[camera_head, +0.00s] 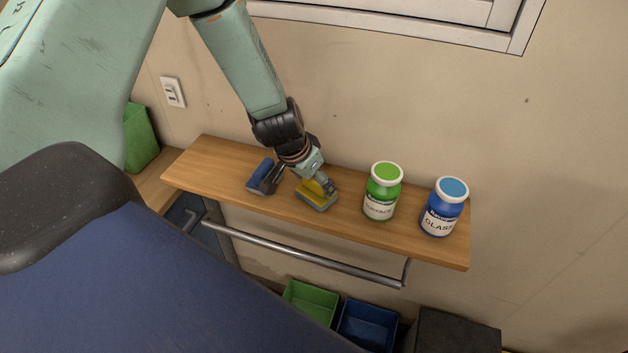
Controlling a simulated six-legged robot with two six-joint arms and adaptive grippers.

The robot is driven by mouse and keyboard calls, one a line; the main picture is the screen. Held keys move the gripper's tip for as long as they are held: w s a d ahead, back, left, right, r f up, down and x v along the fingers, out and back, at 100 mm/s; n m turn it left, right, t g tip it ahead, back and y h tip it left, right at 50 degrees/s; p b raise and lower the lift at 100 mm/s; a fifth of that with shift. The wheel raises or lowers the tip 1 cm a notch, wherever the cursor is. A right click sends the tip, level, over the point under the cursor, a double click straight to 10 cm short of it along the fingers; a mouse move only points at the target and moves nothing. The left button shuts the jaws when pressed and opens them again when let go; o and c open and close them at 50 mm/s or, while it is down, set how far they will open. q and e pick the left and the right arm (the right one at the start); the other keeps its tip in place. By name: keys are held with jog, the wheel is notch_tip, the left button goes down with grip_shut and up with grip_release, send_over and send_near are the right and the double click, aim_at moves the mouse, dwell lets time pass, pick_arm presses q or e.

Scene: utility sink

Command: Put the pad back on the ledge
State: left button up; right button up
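The wooden ledge (215,163) runs along the wall. My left gripper (300,187) points down over the ledge. Whether either finger touches a pad is not clear. My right gripper is out of view.
A green-lidded jar (382,192) and a blue-lidded jar (443,208) stand on the ledge to the right. A metal rail (300,252) hangs under the front edge. Green (311,301) and blue (367,325) bins are below. The ledge's left end is clear.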

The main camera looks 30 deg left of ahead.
aim_at(311, 196)
pick_arm(q)
jog(key=shift+o, duration=0.7)
jog(key=shift+s+r, duration=0.1)
jog(key=shift+d, duration=0.15)
jog(key=shift+w+d, duration=0.25)
jog(key=shift+w, duration=0.15)
jog(key=shift+s+a+r+p, duration=0.25)
jog(key=shift+a+r+p, duration=0.1)
jog(key=shift+p, duration=0.1)
jog(key=p+v, duration=0.2)
jog(key=v, duration=0.1)
jog(key=shift+s+d+p, duration=0.1)
jog(key=shift+p, duration=0.2)
jog(key=shift+s+d+r+p, duration=0.15)
jog(key=shift+r+p, duration=0.6)
jog(key=shift+p, duration=0.05)
jog(key=shift+r, duration=0.15)
jog(key=shift+v, duration=3.3)
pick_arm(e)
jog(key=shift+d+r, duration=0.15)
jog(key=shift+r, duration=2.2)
